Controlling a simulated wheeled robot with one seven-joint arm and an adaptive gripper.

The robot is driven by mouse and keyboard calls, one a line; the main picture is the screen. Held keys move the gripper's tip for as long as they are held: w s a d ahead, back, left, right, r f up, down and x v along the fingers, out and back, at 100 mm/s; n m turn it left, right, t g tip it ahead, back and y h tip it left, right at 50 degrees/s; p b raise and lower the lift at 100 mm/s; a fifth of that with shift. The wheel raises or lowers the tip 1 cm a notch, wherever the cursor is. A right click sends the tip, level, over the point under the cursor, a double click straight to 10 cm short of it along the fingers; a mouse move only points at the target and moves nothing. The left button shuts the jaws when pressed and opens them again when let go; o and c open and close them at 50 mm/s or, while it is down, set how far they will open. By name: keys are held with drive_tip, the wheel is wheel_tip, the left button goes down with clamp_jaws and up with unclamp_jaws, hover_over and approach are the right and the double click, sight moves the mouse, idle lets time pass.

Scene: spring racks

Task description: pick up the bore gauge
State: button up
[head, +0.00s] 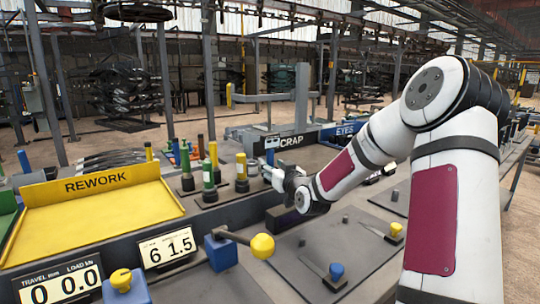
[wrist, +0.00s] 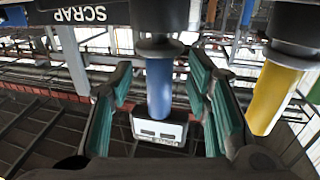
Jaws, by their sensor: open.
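The bore gauge stands upright, with a blue cylindrical grip (wrist: 159,88) and a pale boxy display head (wrist: 158,130). In the head view its display head (head: 272,142) shows just beyond my gripper (head: 268,168), which partly hides the rest. In the wrist view, which is upside down, my gripper (wrist: 163,105) is open, with a green-padded finger on each side of the blue grip. Gaps show between the pads and the grip. The gauge's lower end sits in a dark stand.
A yellow-handled gauge (head: 241,167) stands close beside it, also in the wrist view (wrist: 272,95). Green-handled gauges (head: 209,175) stand farther left. A yellow REWORK tray (head: 95,186) is at left; a SCRAP bin (head: 292,140) is behind.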

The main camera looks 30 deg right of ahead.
drive_tip(key=shift+w+d, duration=0.2)
drive_tip(key=shift+w, duration=0.9)
drive_tip(key=c, duration=1)
